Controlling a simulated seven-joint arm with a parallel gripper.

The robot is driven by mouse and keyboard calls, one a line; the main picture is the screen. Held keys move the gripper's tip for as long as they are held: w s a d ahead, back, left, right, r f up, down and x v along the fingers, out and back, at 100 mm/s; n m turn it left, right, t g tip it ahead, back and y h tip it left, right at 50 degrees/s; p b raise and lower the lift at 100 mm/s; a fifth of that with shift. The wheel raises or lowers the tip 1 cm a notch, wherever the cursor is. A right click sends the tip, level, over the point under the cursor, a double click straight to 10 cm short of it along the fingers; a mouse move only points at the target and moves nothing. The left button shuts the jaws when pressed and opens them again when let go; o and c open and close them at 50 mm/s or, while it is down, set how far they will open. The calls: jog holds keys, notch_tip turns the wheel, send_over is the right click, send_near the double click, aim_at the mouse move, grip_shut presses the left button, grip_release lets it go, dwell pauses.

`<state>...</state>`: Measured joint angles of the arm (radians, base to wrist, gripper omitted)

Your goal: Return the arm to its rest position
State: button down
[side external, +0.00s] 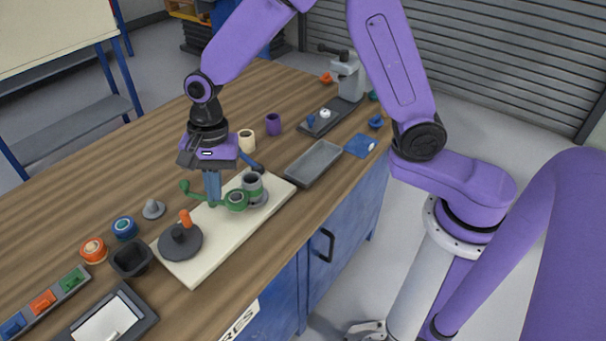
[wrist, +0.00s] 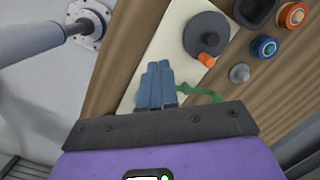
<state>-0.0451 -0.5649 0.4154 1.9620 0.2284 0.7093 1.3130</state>
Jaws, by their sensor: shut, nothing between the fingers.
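My gripper (side external: 213,200) is low over the cream board (side external: 193,267), with its blue fingers together and nothing seen between them. Its fingertips also show in the wrist view (wrist: 158,68), above the board. Right beside the fingers in the side view is a green crank part (side external: 235,199) next to a grey cylinder (side external: 252,183). I cannot tell whether the fingers touch the green part. A dark grey disc with an orange handle (side external: 180,243) stands at the board's near left end; it also shows in the wrist view (wrist: 207,34).
Spools in orange (side external: 93,250) and blue (side external: 125,228), a black cup (side external: 131,259) and a grey knob (side external: 153,209) stand left of the board. Beyond it are a beige cup (side external: 246,140), a purple cup (side external: 273,124) and a grey tray (side external: 314,163). Bare wood lies at the back left.

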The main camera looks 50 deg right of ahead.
jog(key=s+d+r+n, duration=0.3)
jog(key=s+d+n, duration=0.6)
jog(key=s+n, duration=0.2)
jog(key=s+d+r+n+h, duration=0.1)
jog(key=s+d+r+n, duration=0.2)
jog(key=s+d+n, duration=0.6)
jog(key=s+n, duration=0.2)
jog(key=s, duration=0.3)
jog(key=shift+d+r+n+t, duration=0.15)
jog(key=shift+r+n+t, duration=0.15)
jog(key=shift+r, duration=0.05)
